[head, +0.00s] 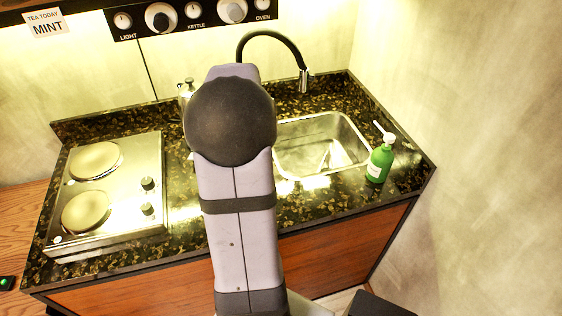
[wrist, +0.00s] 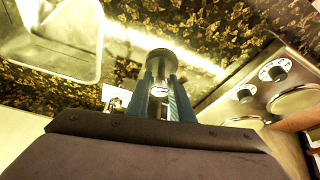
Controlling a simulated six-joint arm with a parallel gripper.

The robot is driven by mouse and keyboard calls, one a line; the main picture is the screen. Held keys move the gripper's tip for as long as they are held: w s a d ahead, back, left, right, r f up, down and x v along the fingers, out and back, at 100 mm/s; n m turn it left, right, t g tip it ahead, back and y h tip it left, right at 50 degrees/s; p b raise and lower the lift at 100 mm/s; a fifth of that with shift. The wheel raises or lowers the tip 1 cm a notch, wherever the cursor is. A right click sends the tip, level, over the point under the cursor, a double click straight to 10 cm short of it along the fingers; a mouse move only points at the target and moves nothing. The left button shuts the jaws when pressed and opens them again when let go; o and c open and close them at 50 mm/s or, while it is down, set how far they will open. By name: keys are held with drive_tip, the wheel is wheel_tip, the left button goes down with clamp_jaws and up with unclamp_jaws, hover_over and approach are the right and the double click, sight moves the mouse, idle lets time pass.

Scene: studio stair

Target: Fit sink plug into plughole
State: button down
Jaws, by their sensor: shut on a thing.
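In the wrist view, my gripper (wrist: 161,84) has its two blue fingers shut on a round grey metal piece, which looks like the sink plug (wrist: 161,60). It is held over the dark speckled worktop, to the right of the sink in that view; its height above the worktop is hard to tell. The steel sink (wrist: 97,62) shows at the upper left of the wrist view, and right of my arm in the head view (head: 364,151). I cannot make out the plughole in either view. In the head view my arm hides the gripper and plug.
A black tap (head: 270,36) arches behind the sink. A green soap bottle (head: 379,163) stands at the sink's right edge. A two-plate hob (head: 120,218) is on the left. A metal container (head: 187,89) is partly hidden behind my arm. A wall rises at the right.

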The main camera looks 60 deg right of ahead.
drive_tip(key=s+d+f+m+g+h+b, duration=0.1)
drive_tip(key=s+d+f+m+b, duration=0.35)
drive_tip(key=s+d, duration=0.4)
drive_tip(key=s+d+f+m+g+h+b, duration=0.15)
drive_tip(key=s+d+f+m+b, duration=0.35)
drive_tip(key=d, duration=0.6)
drive_tip(key=s+d+f+m+g+b, duration=0.2)
drive_tip(key=s+d+f+m+b, duration=0.15)
drive_tip(key=s+d+f, duration=0.45)
drive_tip(key=shift+m, duration=0.3)
drive_tip(key=shift+w+d+f+p, duration=0.35)
drive_tip(key=shift+d+f+p, duration=0.1)
drive_tip(key=shift+f, duration=0.95)
drive_tip(key=shift+w+d+f+p, duration=0.35)
drive_tip(key=shift+f+p, duration=0.1)
drive_tip(key=shift+f, duration=0.9)
drive_tip(key=shift+w+d+f+p, duration=0.35)
drive_tip(key=shift+d+f+p, duration=0.1)
drive_tip(key=shift+f, duration=0.95)
drive_tip(key=shift+f, duration=0.15)
drive_tip(key=c, duration=1.6)
unclamp_jaws()
drive_tip(key=shift+o, duration=0.2)
